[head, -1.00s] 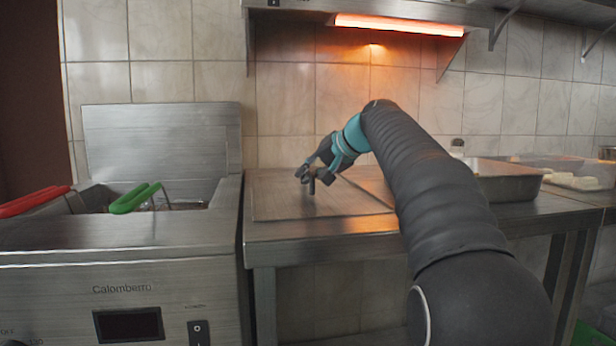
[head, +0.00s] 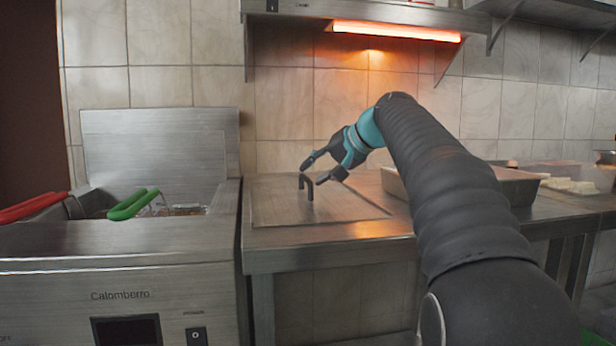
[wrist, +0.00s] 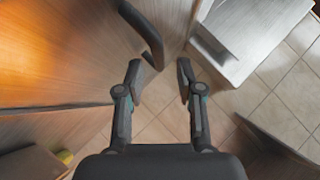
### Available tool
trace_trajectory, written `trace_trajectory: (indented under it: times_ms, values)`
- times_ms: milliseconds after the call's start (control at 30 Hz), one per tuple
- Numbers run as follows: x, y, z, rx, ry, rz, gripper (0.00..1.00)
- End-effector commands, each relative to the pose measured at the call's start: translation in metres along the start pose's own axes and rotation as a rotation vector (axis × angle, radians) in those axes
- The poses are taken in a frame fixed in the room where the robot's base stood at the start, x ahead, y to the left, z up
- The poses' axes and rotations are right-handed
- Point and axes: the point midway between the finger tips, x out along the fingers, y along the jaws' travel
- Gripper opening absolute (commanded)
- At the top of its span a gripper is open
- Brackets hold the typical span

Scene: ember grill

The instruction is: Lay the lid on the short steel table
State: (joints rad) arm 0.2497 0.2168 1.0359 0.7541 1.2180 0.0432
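The lid (head: 346,203) is a flat square steel plate with a dark upright loop handle (head: 307,187). It lies flat on the short steel table (head: 330,246), beside the fryer. My gripper (head: 313,171) is open and empty, just right of and slightly above the handle. In the wrist view my gripper (wrist: 160,78) shows its two fingers spread apart with nothing between them. The handle (wrist: 147,35) shows there beyond the left finger.
The fryer (head: 130,238) with red and green basket handles (head: 133,204) stands at the left. A steel pan (head: 515,187) sits on the counter to the right. A shelf with a glowing heat lamp (head: 395,31) hangs above the table.

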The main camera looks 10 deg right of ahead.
Motion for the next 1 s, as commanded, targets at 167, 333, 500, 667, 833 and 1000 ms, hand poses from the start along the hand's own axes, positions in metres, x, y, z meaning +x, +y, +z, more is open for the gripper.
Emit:
trace_trajectory:
  times_ms: [167,333,500,667,833,1000]
  values:
    - [-0.039,0.000,-0.001,0.001,0.003,0.000,0.37]
    - [-0.065,0.000,-0.001,0.000,0.002,0.001,0.37]
    - [-0.078,0.000,-0.001,0.000,0.001,-0.001,0.37]
    - [-0.081,0.000,0.000,0.000,0.000,-0.001,0.37]
    - [-0.081,0.000,0.000,0.000,0.000,-0.001,0.37]
    - [-0.081,0.000,0.000,0.000,0.000,-0.001,0.37]
